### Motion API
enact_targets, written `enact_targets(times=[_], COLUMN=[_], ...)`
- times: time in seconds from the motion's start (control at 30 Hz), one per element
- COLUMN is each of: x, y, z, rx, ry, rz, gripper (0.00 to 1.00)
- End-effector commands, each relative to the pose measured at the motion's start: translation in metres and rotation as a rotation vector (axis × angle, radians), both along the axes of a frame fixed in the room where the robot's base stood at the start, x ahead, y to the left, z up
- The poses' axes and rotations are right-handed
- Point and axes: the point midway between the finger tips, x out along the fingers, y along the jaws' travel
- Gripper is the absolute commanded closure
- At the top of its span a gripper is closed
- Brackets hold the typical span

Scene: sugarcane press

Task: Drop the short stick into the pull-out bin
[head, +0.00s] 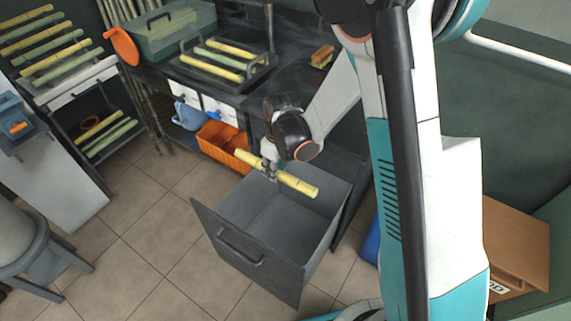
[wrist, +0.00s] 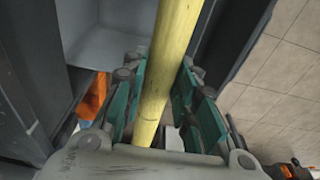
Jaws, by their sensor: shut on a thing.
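A short yellow stick (head: 298,184) is held crosswise over the back part of the open pull-out bin (head: 245,250), a dark grey drawer that looks empty inside. My gripper (head: 270,168) is shut on the stick near its middle, above the bin. The stick's left end reaches past the bin's back left edge. In the wrist view the yellow stick (wrist: 165,70) runs between the green finger pads of my gripper (wrist: 165,105). Grey bin walls (wrist: 105,50) show beyond it.
A tray (head: 222,66) with several canes sits on the dark counter. A rack (head: 75,75) of canes stands left. Tiled floor (head: 150,230) left of the bin is clear.

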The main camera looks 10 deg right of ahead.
Motion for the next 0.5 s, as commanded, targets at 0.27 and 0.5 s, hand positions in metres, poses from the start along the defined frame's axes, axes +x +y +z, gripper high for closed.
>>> enact_targets(times=[0.27,0.5], x=[0.0,0.0], y=[0.001,0.001], z=[-0.017,-0.045], rx=[0.001,0.0], ry=[0.001,0.0], rz=[0.01,0.009], gripper=[1.0,1.0])
